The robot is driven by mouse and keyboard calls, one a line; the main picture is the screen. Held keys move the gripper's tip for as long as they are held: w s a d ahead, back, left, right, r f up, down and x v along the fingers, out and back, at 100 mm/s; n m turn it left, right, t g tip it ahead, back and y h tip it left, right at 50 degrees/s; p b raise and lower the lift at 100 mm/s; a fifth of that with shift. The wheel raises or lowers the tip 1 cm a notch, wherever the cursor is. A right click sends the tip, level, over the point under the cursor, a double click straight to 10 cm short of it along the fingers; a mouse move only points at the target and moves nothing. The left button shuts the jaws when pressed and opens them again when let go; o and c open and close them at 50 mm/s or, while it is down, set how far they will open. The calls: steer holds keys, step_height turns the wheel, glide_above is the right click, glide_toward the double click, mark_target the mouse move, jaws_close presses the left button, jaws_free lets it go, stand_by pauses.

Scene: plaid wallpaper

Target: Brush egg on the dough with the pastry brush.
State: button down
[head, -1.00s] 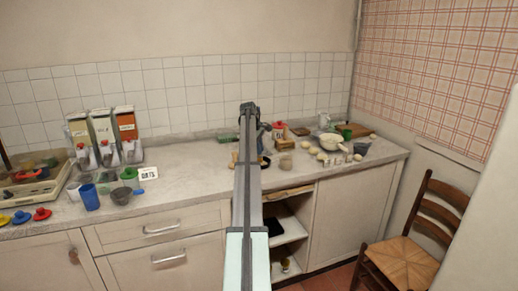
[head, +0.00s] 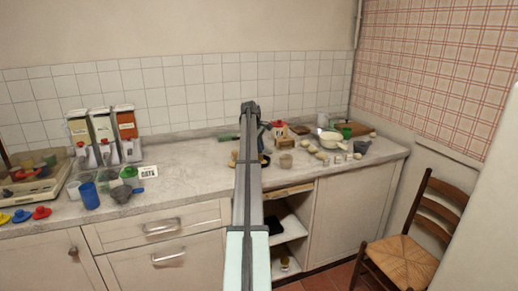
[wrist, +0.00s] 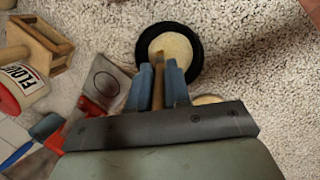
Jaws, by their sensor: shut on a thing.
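My gripper (wrist: 159,70) is shut on a slim brown wooden handle (wrist: 158,92), which looks like the pastry brush. Its bristles cannot be made out. Just beyond the fingertips in the wrist view, a pale round dough (wrist: 172,46) lies in a round black dish (wrist: 198,55). The handle's far end overlaps the dough's near edge in the picture; whether it touches cannot be told. In the head view my arm hides most of the gripper, and part of the black dish (head: 265,160) shows beside it. I cannot pick out the egg with certainty.
In the wrist view, a flour canister (wrist: 25,85), a wooden box (wrist: 38,45) and a grey-and-red item (wrist: 105,85) lie left of the gripper. In the head view, bowls and small items crowd the counter's right; dispensers (head: 103,130) stand left. The counter's middle-left is clear.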

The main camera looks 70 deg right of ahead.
steer(key=shift+s+a, duration=0.1)
steer(key=shift+a, duration=1.2)
steer(key=shift+d, duration=0.15)
steer(key=shift+d, duration=1.25)
steer(key=shift+a, duration=0.1)
steer(key=shift+a, duration=1.3)
steer(key=shift+d, duration=0.15)
steer(key=shift+d, duration=1.25)
steer(key=shift+a, duration=0.1)
